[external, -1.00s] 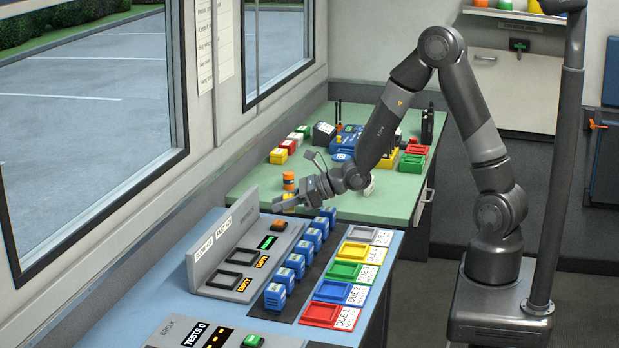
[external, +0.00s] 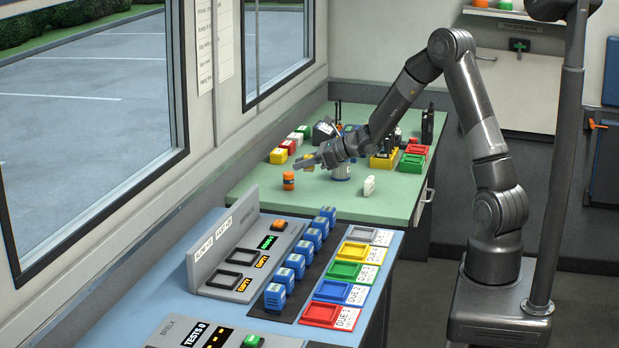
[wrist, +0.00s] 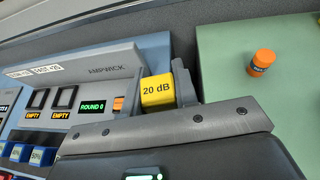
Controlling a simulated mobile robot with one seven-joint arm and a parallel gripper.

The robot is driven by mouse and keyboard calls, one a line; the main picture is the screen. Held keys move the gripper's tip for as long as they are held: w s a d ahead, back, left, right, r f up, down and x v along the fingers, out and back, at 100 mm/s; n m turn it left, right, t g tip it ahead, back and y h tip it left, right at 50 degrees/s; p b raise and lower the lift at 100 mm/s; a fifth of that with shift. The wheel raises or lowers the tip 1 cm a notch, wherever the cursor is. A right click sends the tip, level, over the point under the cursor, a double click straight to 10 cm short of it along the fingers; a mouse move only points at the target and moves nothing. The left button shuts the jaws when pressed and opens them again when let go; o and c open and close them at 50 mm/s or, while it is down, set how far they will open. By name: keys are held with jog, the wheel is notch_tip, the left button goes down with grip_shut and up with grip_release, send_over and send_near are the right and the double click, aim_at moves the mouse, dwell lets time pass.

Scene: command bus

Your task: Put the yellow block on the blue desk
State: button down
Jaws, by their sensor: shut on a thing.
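My gripper (wrist: 158,92) is shut on a yellow block (wrist: 157,91) marked "20 dB", held between its two fingers. In the external view my gripper (external: 310,160) is above the green desk, at the far side of the blue desk (external: 150,288), and the held block is hard to make out there. In the wrist view the blue desk (wrist: 152,46) lies beyond and to the left of the block, with the grey console (wrist: 92,75) on it.
Several blue blocks (external: 296,264) line the blue desk beside coloured trays (external: 322,314). Yellow, red and green blocks sit by the window.

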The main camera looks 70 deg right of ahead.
jog(key=s+d+m+h, duration=0.1)
jog(key=s+d, duration=0.4)
jog(key=d, duration=0.6)
jog(key=s+d+h, duration=0.1)
jog(key=s+d, duration=0.4)
jog(key=d, duration=0.6)
jog(key=s+d+f, duration=0.1)
jog(key=s+d, duration=0.6)
jog(key=s, duration=0.3)
jog(key=s+d+f+m+h, duration=0.1)
jog(key=s+d+f, duration=0.1)
jog(key=s+d, duration=0.6)
jog(key=s, duration=0.2)
jog(key=shift+s+f+m, duration=0.25)
jog(key=shift+s+m, duration=0.05)
jog(key=shift+s, duration=0.05)
jog(key=shift+d, duration=0.1)
send_over(388, 179)
notch_tip(388, 179, down, 7)
jog(key=shift+s+d, duration=0.1)
jog(key=shift+d, duration=0.05)
jog(key=shift+f, duration=1.8)
jog(key=shift+f, duration=0.25)
